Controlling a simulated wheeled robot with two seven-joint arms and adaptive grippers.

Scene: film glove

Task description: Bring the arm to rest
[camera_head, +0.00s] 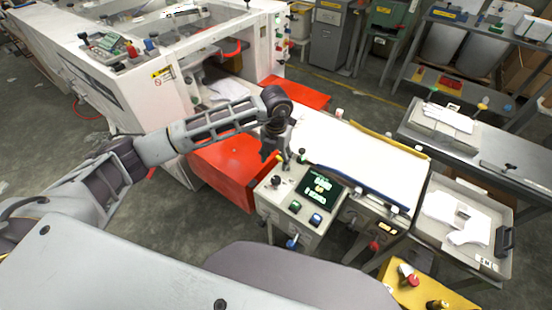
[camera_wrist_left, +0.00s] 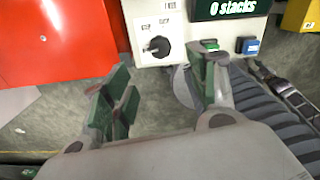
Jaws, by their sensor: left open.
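My left arm reaches in from the left in the head view, and its gripper (camera_head: 272,155) hangs down beside the control box (camera_head: 290,212). In the left wrist view the left gripper (camera_wrist_left: 160,100) is open, with its green-padded fingers apart and nothing between them. The box's black knob (camera_wrist_left: 156,46) and green button (camera_wrist_left: 208,44) show just beyond the fingers. I cannot tell whether any finger touches the box. My right gripper is not in view.
A red panel (camera_head: 225,165) lies left of the box, and a white conveyor surface (camera_head: 350,155) runs behind it. A grey tray (camera_head: 490,250) with white film pieces stands at the right. A yellow stand (camera_head: 410,295) is at the lower right. Grey floor (camera_head: 200,225) lies open below the arm.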

